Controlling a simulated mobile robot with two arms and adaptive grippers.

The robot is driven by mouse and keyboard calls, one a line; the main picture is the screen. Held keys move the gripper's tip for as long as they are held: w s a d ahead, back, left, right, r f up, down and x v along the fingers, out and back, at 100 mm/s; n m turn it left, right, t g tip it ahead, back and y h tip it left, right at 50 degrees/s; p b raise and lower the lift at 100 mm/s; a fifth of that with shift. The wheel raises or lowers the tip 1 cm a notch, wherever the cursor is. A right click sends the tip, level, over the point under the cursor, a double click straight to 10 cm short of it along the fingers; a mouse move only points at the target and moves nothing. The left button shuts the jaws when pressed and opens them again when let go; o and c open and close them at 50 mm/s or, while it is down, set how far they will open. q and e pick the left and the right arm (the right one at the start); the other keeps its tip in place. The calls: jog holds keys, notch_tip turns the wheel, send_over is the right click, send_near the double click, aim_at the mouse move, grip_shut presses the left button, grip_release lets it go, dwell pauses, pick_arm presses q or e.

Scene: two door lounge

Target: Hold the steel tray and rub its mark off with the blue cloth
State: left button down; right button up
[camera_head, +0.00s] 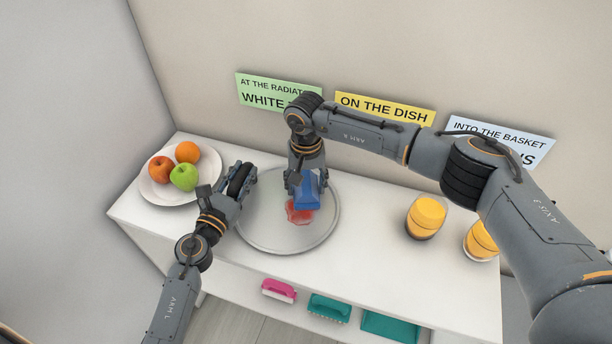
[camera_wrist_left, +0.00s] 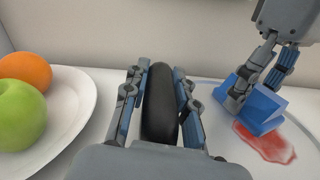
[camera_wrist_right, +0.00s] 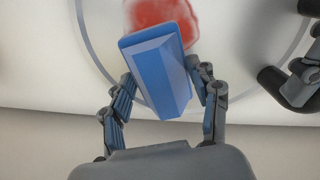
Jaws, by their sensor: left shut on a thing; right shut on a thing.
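The steel tray (camera_head: 270,237) is a round grey disc lying on the white top, with a red smeared mark (camera_head: 298,216) near its middle. My left gripper (camera_head: 238,184) is shut on a black handle (camera_wrist_left: 160,105) at the tray's left edge. My right gripper (camera_head: 306,182) is shut on the blue cloth (camera_head: 307,201), which looks like a stiff blue block. The cloth is over the mark and hides part of it; the rest of the red shows beside it in the left wrist view (camera_wrist_left: 264,143) and the right wrist view (camera_wrist_right: 160,14). Whether the cloth touches the tray is unclear.
Pink (camera_head: 278,290) and teal (camera_head: 329,307) items lie on a lower shelf. Signs hang on the wall behind.

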aim_at(294, 223)
jog(key=shift+s+a+f, duration=0.1)
jog(key=shift+s+a, duration=0.1)
jog(key=shift+s, duration=0.25)
jog(key=shift+c, duration=0.4)
jog(key=shift+s+a, duration=0.55)
jog(key=shift+s, duration=0.85)
jog(key=shift+s+a, duration=0.6)
jog(key=shift+s, duration=0.8)
jog(key=shift+s+a, duration=0.55)
jog(key=shift+s, duration=0.85)
jog(key=shift+w+d, duration=0.1)
jog(key=shift+w, duration=0.15)
jog(key=shift+w+d+f, duration=0.1)
jog(key=shift+w+d, duration=0.05)
jog(key=shift+w, duration=0.2)
jog(key=shift+w+d, duration=0.55)
jog(key=shift+w, duration=0.75)
jog(key=shift+w+d, duration=0.5)
jog(key=shift+w, duration=0.75)
jog(key=shift+w+d, duration=0.55)
jog(key=shift+w, duration=0.75)
jog(key=shift+w+d+r, duration=0.1)
jog(key=shift+w+r, duration=0.1)
jog(key=shift+w, duration=0.05)
jog(key=shift+r, duration=3.95)
